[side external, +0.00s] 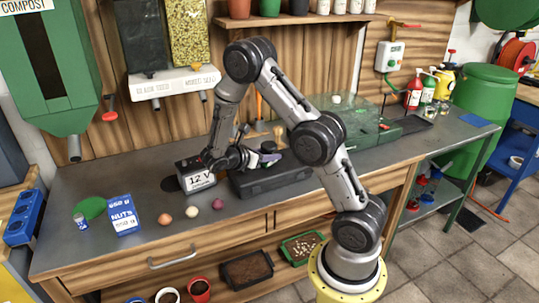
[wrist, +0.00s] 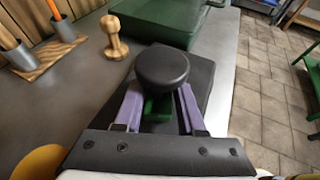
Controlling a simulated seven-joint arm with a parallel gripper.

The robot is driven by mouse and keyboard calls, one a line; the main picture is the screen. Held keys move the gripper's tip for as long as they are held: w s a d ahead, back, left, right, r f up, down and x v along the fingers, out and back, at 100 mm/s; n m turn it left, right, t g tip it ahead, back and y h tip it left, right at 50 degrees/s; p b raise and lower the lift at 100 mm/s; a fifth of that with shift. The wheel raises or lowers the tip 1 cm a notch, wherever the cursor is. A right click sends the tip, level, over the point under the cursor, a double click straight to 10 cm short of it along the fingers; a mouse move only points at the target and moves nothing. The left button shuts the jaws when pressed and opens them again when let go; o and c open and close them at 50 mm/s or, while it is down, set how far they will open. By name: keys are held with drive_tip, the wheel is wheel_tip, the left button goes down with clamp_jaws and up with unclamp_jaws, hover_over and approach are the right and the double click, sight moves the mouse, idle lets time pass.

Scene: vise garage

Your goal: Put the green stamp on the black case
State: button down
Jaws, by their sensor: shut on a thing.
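My gripper (wrist: 159,108) is shut on the green stamp, with its purple fingers on either side. The stamp's round black knob (wrist: 162,68) faces the wrist camera, and its green body (wrist: 156,106) shows between the fingers. The stamp's lower end is hidden. The black case (wrist: 205,88) lies beneath the stamp in the wrist view. In the side view the black case (side external: 262,184) lies flat on the bench, with my gripper (side external: 262,158) just above it. I cannot tell whether the stamp touches the case.
A wooden stamp-like piece (wrist: 115,38) stands left of the case in the wrist view, near a green tray (wrist: 168,18). A 12 V battery box (side external: 195,176) sits close left of the case. Onions (side external: 191,212) and a nuts box (side external: 123,215) are further left.

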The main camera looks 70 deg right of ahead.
drive_tip(key=shift+f, duration=0.1)
drive_tip(key=c, duration=0.5)
unclamp_jaws()
